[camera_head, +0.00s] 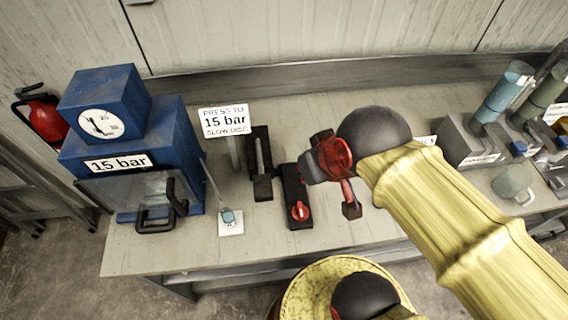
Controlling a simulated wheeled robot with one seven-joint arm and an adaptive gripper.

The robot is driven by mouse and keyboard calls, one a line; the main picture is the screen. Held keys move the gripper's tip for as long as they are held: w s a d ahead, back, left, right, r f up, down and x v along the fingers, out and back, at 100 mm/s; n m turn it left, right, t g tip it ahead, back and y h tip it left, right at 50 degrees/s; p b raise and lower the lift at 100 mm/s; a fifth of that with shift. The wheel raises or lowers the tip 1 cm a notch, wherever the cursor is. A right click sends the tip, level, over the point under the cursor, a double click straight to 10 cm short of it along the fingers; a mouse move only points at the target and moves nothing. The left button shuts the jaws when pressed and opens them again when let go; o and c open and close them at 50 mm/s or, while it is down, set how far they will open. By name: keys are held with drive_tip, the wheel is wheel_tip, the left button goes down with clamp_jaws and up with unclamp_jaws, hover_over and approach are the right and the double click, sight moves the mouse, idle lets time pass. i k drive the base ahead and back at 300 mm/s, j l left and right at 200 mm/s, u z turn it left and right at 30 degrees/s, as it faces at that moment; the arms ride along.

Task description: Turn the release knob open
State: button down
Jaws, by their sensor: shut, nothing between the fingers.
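The release knob (299,211) is a small red knob with a light mark, at the near end of a narrow black base on the bench. My gripper (309,168) is at the end of my yellow arm, which reaches in from the lower right. It is shut and empty, above and slightly right of the black base. It hides part of that base's far end. The knob itself is in clear view, and a gap shows between it and my gripper in the picture. The exact height of my gripper above the bench is hard to tell.
A blue press (174,141) with a gauge and clear guard stands left. A red bar with a dark end (350,209) shows right of the knob.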

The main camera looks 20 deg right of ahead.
sight(300, 212)
drive_tip(key=j+z, duration=0.35)
drive_tip(key=k+j+z, duration=0.2)
drive_tip(key=j+z, duration=0.2)
drive_tip(key=k+j+z, duration=0.15)
drive_tip(key=z, duration=0.2)
drive_tip(key=j, duration=0.1)
